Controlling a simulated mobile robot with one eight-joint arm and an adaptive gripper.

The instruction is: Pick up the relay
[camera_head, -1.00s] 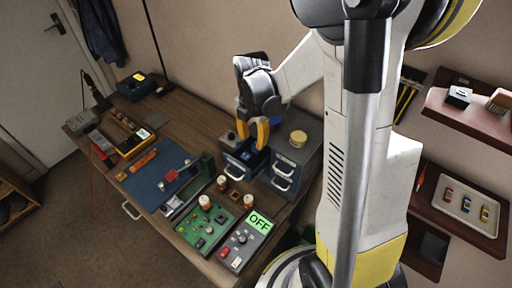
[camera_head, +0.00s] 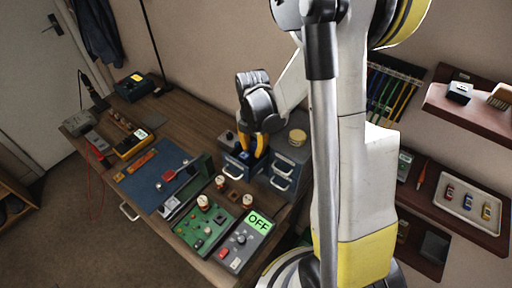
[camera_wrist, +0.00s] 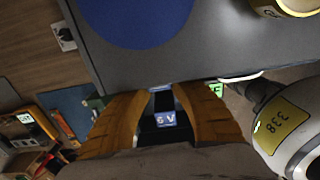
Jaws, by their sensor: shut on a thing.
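My gripper (camera_head: 254,152) is at the small grey drawer cabinet (camera_head: 288,152) on the back right of the bench. Its two yellow-orange fingers point down. In the wrist view my gripper (camera_wrist: 163,112) is closed on a small dark block with a blue face marked "5V", which looks like the relay (camera_wrist: 167,119). It sits between the fingers, beside the grey cabinet top (camera_wrist: 228,50). In the head view the fingers largely hide the relay. I cannot tell whether it is clear of what is under it.
A round yellow-lidded tin (camera_head: 297,137) stands on the cabinet, close right of my gripper. A green knob board (camera_head: 205,225) and an "OFF" display unit (camera_head: 245,240) lie in front. A blue mat (camera_head: 157,180) is to the left. Wall shelves (camera_head: 470,115) are at the right.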

